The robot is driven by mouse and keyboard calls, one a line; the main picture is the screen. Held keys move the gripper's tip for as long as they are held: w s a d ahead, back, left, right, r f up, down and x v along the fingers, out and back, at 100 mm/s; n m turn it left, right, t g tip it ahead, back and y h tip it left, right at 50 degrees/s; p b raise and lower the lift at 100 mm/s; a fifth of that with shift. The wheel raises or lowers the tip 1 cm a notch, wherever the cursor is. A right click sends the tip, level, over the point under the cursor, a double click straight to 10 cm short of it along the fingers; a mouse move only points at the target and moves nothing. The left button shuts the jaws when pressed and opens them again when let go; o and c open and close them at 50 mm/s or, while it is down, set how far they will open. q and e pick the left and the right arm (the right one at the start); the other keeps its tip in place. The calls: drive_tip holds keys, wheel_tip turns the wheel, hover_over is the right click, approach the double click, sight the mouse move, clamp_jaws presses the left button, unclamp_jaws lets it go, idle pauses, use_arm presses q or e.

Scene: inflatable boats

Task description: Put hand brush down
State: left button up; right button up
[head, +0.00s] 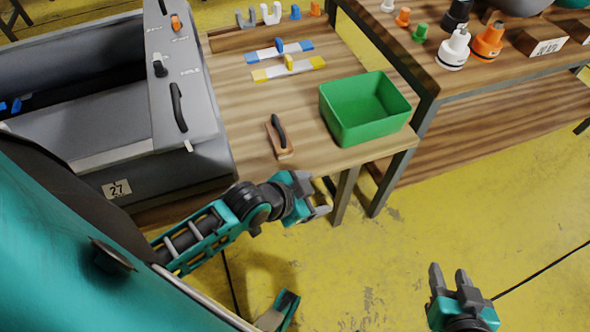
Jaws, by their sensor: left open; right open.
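The hand brush (284,152), with a dark handle and a brown base, lies on the wooden table (230,114) near its front edge, left of a green bin. My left gripper (319,199) is open and empty. It shows in front of the table's edge, below and to the right of the brush, apart from it. My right gripper (448,274) is open and empty at the lower right, over the yellow floor, away from the tables.
The green bin (387,139) stands at the table's right end. A grey machine (185,80) borders the table on the left. A second table (440,75) holds several valves. A cable (540,270) crosses the floor.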

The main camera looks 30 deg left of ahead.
use_arm(q)
drive_tip(key=s+n, duration=0.1)
drive_tip(key=s+a+r+n+t, duration=0.1)
drive_tip(key=s+n, duration=0.1)
drive_tip(key=s+n+t+y, duration=0.1)
drive_tip(key=n, duration=0.1)
drive_tip(key=shift+s+a+r, duration=0.15)
drive_tip(key=shift+a+r, duration=0.15)
drive_tip(key=shift+a, duration=0.1)
